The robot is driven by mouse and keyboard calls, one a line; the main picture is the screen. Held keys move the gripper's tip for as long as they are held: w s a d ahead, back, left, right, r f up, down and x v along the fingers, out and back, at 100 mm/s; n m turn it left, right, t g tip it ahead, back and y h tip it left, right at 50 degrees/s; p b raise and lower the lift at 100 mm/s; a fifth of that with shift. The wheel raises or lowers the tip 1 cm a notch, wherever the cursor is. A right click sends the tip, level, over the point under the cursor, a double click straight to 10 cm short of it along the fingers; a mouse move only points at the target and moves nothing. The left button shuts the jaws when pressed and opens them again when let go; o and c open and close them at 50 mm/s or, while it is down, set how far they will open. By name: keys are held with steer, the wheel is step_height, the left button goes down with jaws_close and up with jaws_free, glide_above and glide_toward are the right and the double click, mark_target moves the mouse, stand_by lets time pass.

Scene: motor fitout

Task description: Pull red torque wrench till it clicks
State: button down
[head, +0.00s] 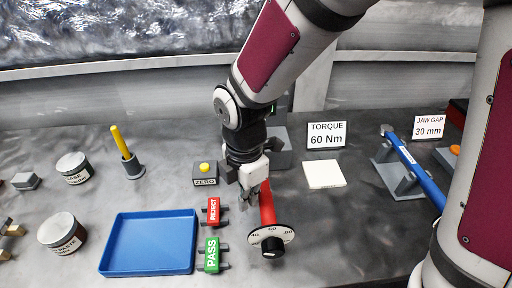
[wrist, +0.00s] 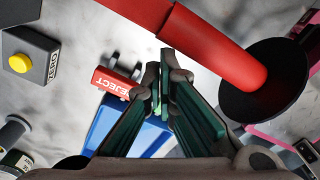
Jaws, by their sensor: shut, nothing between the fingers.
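The red torque wrench (head: 267,208) points toward the front of the bench, with a round numbered dial and black knob (head: 272,243) at its near end. My gripper (head: 252,200) is shut and empty, just left of the red handle. In the wrist view the red handle (wrist: 205,40) runs from the top to a dark disc (wrist: 265,85) at the right. My fingertips (wrist: 160,75) are together beside the handle, with a gap visible in that view. The wrench's far end is hidden behind my arm in the head view.
A red REJECT tag (head: 213,211) and a green PASS tag (head: 211,254) lie left of the wrench, beside a blue tray (head: 150,243). A ZERO box with a yellow button (head: 205,172) stands behind them. A TORQUE 60 Nm sign (head: 326,135) and white pad (head: 323,174) are right.

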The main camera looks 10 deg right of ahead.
steer(key=shift+d+p, duration=0.8)
steer(key=shift+d, duration=1.8)
stand_by(1.3)
steer(key=shift+a, duration=0.1)
steer(key=shift+a, duration=2.5)
step_height(320, 180, up, 9)
steer(key=p, duration=0.6)
glide_above(270, 196)
steer(key=a, duration=0.5)
steer(key=shift+s, duration=0.1)
